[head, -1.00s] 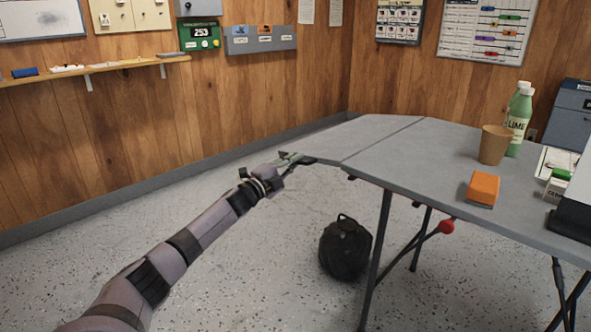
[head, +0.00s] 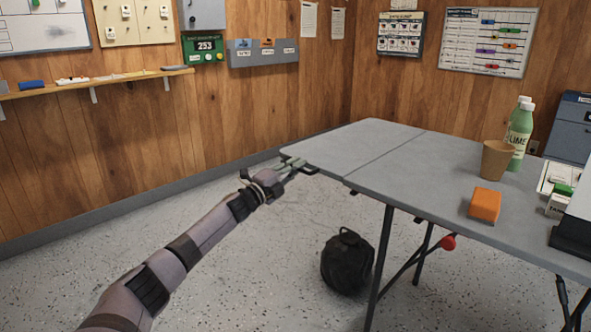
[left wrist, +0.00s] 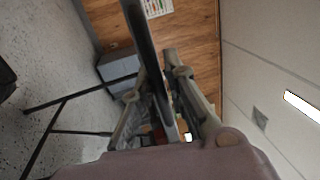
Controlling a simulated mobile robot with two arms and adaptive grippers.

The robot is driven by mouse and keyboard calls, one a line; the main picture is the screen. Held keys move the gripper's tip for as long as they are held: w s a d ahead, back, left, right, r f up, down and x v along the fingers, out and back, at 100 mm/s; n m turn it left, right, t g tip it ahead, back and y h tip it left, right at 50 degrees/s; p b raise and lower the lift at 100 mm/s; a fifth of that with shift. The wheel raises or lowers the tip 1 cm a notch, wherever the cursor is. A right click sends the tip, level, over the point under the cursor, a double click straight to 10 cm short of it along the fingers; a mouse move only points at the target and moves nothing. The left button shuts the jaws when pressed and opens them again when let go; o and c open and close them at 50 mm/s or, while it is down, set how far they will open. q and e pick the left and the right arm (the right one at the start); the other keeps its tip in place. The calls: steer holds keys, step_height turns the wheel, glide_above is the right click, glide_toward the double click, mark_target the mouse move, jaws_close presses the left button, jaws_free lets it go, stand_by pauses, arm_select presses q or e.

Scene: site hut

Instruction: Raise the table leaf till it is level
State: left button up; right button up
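The table leaf (head: 360,142) is the grey end panel left of the seam across the table (head: 440,165). In the head view it looks about in line with the main top. My left gripper (head: 298,164) is at the leaf's near left corner, with its fingers on either side of the edge. In the left wrist view the leaf (left wrist: 152,65) shows nearly edge-on as a dark strip between the fingers of my left gripper (left wrist: 160,105). The leaf's underside and any support are mostly hidden. My right gripper is out of view.
On the main top stand an orange block (head: 484,205), a brown cup (head: 496,160) and green bottles (head: 519,140). A black round bag (head: 347,262) sits on the floor below. A red knob (head: 448,243) is on the leg brace. Floor left of the table is clear.

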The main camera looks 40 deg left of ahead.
arm_select(q)
steer(key=o, duration=0.4)
steer(key=shift+r, duration=0.15)
steer(key=shift+s+f, duration=0.1)
steer(key=shift+f, duration=0.1)
steer(key=v, duration=1.1)
steer(key=shift+s, duration=0.4)
steer(key=shift+d, duration=0.1)
